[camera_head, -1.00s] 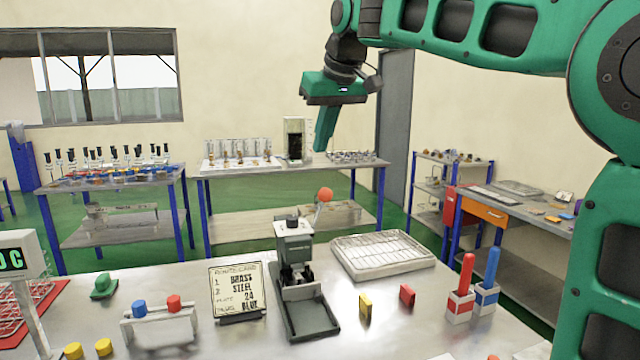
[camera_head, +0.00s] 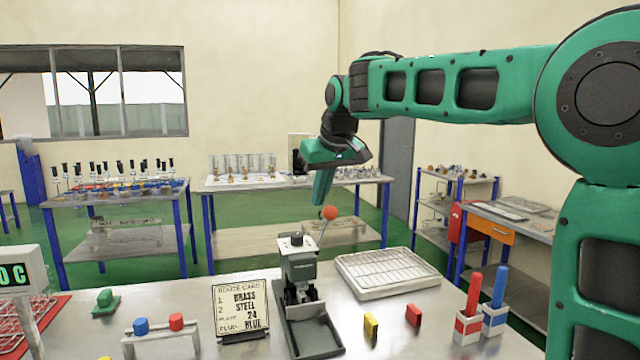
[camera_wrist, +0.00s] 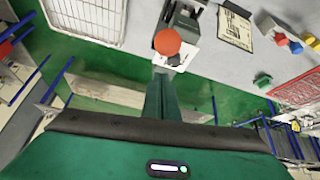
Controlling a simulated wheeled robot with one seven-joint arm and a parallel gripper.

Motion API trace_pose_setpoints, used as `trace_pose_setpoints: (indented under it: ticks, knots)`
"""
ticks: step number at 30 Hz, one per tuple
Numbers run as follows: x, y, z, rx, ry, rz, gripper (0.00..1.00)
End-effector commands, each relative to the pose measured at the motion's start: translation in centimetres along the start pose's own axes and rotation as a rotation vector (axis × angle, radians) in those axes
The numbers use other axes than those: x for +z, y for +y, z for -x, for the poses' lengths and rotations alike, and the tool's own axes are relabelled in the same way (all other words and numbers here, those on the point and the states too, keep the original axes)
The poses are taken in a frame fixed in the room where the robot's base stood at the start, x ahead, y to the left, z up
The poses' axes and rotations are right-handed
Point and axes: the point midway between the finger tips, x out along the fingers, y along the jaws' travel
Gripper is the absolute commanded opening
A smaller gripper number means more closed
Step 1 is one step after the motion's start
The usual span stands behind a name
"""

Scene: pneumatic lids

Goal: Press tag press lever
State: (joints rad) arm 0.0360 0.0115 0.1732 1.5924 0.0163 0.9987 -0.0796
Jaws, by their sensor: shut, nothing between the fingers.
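The tag press (camera_head: 301,264) is a dark grey-green machine on the metal table, with a white top and a low tray in front. Its lever ends in an orange-red ball knob (camera_head: 329,213), raised on a thin rod at the press's back right. My gripper (camera_head: 318,202) is shut and empty, pointing down just above and slightly left of the knob in the head view. In the wrist view the knob (camera_wrist: 167,42) lies just beyond my fingertips (camera_wrist: 160,78). I cannot tell whether they touch.
A wire-rack tray (camera_head: 388,272) stands right of the press. A route card (camera_head: 241,310) stands left of it. Yellow (camera_head: 371,325) and red (camera_head: 413,315) blocks and holders with red (camera_head: 473,292) and blue (camera_head: 500,287) handles are at the right.

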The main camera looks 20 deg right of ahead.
Motion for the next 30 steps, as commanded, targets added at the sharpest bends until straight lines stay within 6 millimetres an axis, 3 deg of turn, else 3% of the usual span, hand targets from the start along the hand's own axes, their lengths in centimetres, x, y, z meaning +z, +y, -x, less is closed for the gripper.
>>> trace_pose_setpoints:
  ticks: [7,30]
  knots:
    - [2.4,0.0,1.2,0.001,0.004,-0.001,0.0]
    - [3.8,-0.4,1.3,0.008,0.052,0.005,0.0]
